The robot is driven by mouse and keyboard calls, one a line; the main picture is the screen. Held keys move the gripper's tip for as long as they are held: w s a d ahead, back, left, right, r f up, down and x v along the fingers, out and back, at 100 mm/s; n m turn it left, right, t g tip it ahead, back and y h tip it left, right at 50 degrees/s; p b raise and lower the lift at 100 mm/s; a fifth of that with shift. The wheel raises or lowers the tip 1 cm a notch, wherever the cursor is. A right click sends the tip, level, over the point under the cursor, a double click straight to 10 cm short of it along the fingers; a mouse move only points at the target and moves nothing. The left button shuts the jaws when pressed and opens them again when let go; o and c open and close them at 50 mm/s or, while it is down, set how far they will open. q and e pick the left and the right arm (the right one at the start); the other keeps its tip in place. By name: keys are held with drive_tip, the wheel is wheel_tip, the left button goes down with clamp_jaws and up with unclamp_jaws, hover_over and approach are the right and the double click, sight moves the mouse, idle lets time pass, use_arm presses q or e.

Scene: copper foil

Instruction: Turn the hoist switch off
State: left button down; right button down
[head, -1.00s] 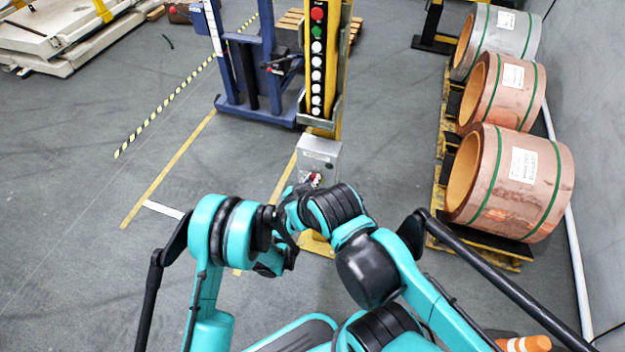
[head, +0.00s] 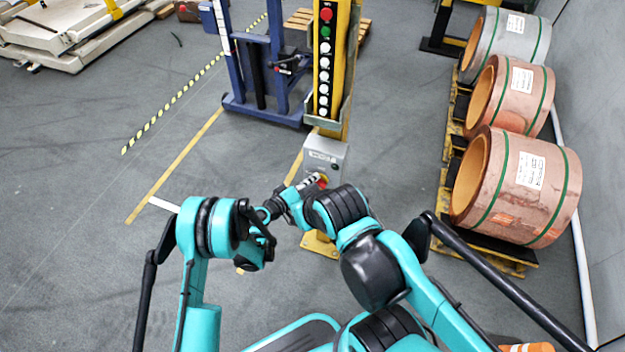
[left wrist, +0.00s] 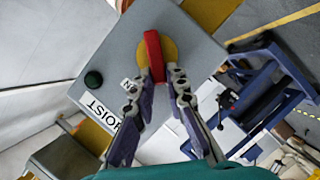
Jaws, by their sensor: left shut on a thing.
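The hoist switch is a red handle (left wrist: 154,56) on a yellow round plate, on the face of a grey box (left wrist: 110,58) marked HOIST. A small ON label (left wrist: 128,85) shows beside the handle's near end. In the head view the grey box (head: 326,150) sits on the yellow post, with a bit of red and yellow at the switch. My left gripper (left wrist: 157,80) is shut on the red handle, one finger on each side of it; in the head view it is at the box front (head: 313,184).
A dark green button (left wrist: 93,79) is on the same box face. Above the box, a yellow column (head: 325,60) carries a row of buttons. A blue stacker (head: 262,75) stands behind left. Copper coils (head: 515,185) on pallets line the right. Left floor is open.

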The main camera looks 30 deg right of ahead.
sight(317, 158)
use_arm(q)
drive_tip(key=shift+w+a+f+n+h, duration=0.1)
drive_tip(key=shift+f+n+h, duration=0.3)
drive_tip(key=shift+n, duration=0.65)
drive_tip(key=shift+w+a+f+n+h, duration=0.1)
drive_tip(key=shift+f+n+h, duration=0.15)
drive_tip(key=shift+n+h, duration=0.55)
drive_tip(key=shift+w+f+n+h, duration=0.1)
drive_tip(key=shift+f+n+h, duration=0.2)
drive_tip(key=shift+n, duration=0.95)
drive_tip(key=c, duration=1.5)
unclamp_jaws()
drive_tip(key=shift+c, duration=0.2)
wheel_tip(317, 158, up, 10)
drive_tip(key=shift+f, duration=0.1)
